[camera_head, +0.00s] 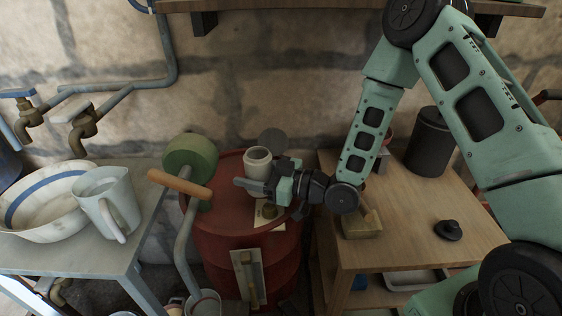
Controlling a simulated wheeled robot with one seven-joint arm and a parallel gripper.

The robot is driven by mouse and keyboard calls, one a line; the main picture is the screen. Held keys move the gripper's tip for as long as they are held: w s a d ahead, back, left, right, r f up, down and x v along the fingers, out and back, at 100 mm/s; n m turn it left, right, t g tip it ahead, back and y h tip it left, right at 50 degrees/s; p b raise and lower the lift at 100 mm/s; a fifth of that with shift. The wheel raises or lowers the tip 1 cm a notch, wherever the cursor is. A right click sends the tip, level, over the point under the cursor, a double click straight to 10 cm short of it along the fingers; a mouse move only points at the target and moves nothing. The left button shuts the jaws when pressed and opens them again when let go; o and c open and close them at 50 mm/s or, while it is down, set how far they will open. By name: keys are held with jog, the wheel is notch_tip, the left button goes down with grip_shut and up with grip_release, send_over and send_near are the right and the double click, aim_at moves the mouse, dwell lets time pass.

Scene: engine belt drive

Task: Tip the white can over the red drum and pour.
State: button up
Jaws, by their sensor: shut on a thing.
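The white can (258,157) is upright, with its open mouth facing up, above the top of the red drum (217,222). My gripper (257,184) comes in from the right and is shut on the can; a dark finger crosses in front of its lower part. The far finger is mostly hidden.
A pitcher (108,203) and bowl (39,200) are on the left table. A dark canister (428,142), a black knob-like lid (448,230) and a wooden block (362,226) are on the right table.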

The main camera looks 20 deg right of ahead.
aim_at(257, 169)
jog(key=shift+r, duration=0.1)
dwell(0.3)
jog(key=m+p, duration=0.2)
jog(key=shift+w+d+r+p, duration=0.2)
jog(key=shift+w+r+p, duration=0.1)
jog(key=shift+r+p, duration=0.05)
jog(key=shift+w+d+f+m+p, duration=0.1)
jog(key=shift+w+f+m+p, duration=0.15)
jog(key=shift+m, duration=0.25)
jog(key=shift+w+d+f+m+p, duration=0.15)
jog(key=shift+f+m, duration=0.15)
jog(key=shift+m, duration=0.2)
jog(key=shift+w+d+f+m+h+p, duration=0.2)
jog(key=shift+w+f+m+p, duration=0.2)
jog(key=shift+m, duration=0.4)
jog(key=shift+w+d+f+m+h+p, duration=0.1)
jog(key=shift+w+d+f+m+p, duration=0.2)
jog(key=shift+m, duration=0.5)
jog(key=shift+f+g, duration=0.15)
jog(key=shift+g, duration=0.15)
jog(key=shift+f+m, duration=0.25)
jog(key=shift+m, duration=0.65)
jog(key=shift+s+a+r+m+p, duration=0.15)
jog(key=shift+r+m+p, duration=0.3)
jog(key=shift+m+p, duration=0.5)
jog(key=shift+f+m+p, duration=0.3)
jog(key=shift+m+p, duration=0.05)
jog(key=shift+m, duration=0.3)
